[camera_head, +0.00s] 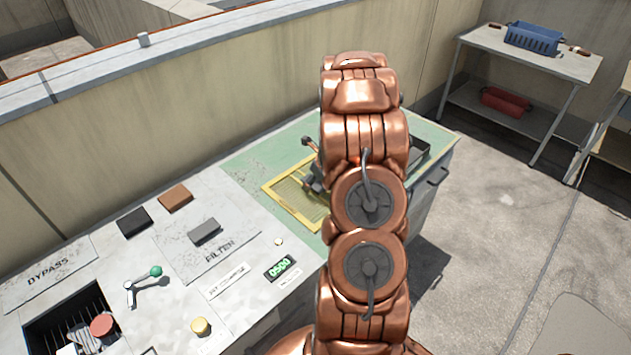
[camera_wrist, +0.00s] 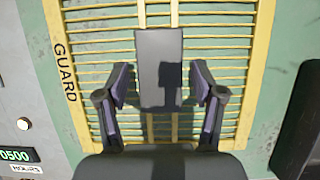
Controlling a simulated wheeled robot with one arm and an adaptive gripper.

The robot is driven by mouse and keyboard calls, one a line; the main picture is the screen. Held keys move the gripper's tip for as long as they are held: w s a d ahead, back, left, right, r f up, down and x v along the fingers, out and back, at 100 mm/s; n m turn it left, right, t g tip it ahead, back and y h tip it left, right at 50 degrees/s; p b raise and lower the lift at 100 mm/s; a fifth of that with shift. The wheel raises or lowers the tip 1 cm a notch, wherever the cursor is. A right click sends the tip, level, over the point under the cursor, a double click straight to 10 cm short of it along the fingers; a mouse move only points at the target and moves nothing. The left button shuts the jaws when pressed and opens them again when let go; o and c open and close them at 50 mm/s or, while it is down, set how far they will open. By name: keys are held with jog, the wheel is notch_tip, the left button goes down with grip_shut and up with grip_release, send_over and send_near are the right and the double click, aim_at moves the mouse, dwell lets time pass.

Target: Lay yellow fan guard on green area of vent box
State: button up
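The yellow fan guard (camera_head: 283,203) lies flat on the green area (camera_head: 250,163) of the vent box, partly hidden by my arm in the head view. In the wrist view the guard (camera_wrist: 225,42), a slatted yellow frame marked GUARD, fills the middle over green surface (camera_wrist: 293,30). A dark grey rectangular block (camera_wrist: 158,45) stands at the guard's middle, like a grip. My gripper (camera_wrist: 158,72) is over the guard, open, with one finger on each side of the block and small gaps showing. In the head view my gripper is mostly hidden behind my arm.
Left of the green area is a grey panel with a FILTER plate (camera_head: 235,240), a green-knobbed lever (camera_head: 143,283) and a 0500 display (camera_head: 280,268). A dark tray (camera_head: 420,150) is at the right of the green area. A table with a blue basket (camera_head: 533,38) stands behind right.

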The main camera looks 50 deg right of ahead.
dwell(0.3)
jog(key=b+v, duration=0.1)
jog(key=v, duration=1.1)
jog(key=s+a+r+n+g+y, duration=0.1)
jog(key=s+a+r+n, duration=0.15)
jog(key=a+n, duration=0.5)
jog(key=s+a+r+n+g, duration=0.1)
jog(key=a+r+n, duration=0.25)
jog(key=a, duration=0.65)
jog(key=s+a+r+n+g+y, duration=0.1)
jog(key=s+a+r+n, duration=0.15)
jog(key=a+n, duration=0.5)
jog(key=s+a+r+n+g+h, duration=0.1)
jog(key=s+a+n, duration=0.5)
jog(key=s+n, duration=0.3)
jog(key=s+a+r+n+g+h, duration=0.1)
jog(key=s+a+n+g, duration=0.1)
jog(key=s+a+n, duration=0.4)
jog(key=s+n, duration=0.2)
jog(key=s, duration=0.2)
jog(key=shift+a+r+n, duration=0.15)
jog(key=shift+r+n, duration=0.15)
jog(key=shift+n, duration=0.05)
